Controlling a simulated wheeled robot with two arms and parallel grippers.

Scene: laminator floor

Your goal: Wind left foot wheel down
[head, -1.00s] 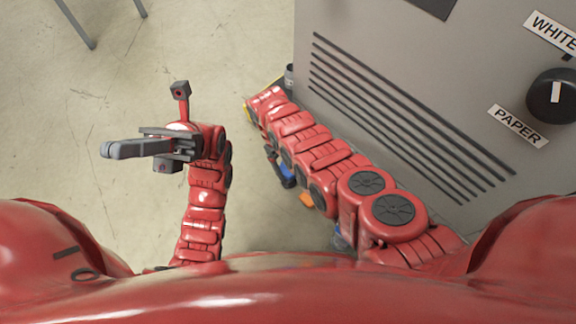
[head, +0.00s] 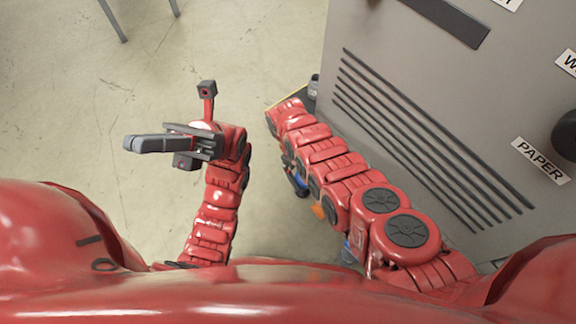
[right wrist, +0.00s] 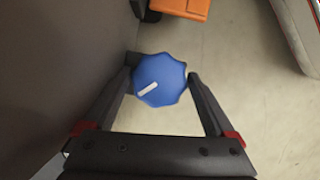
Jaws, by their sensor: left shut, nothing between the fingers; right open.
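A blue lobed wheel (right wrist: 160,82) with a white mark on its top is in the right wrist view. My right gripper (right wrist: 162,70) is open, with one finger on each side of the wheel. Its left finger is close against the wheel and its right finger is very near the edge; I cannot tell whether they touch. My left gripper (head: 130,144) is shut and empty, held above open floor on the left.
The grey laminator cabinet (head: 450,75), with dark slots and a PAPER label (head: 541,160), stands close to my right arm. An orange block (right wrist: 185,7) lies beyond the wheel. Chair legs (head: 112,20) stand at the upper left. The floor (head: 70,110) at left is clear.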

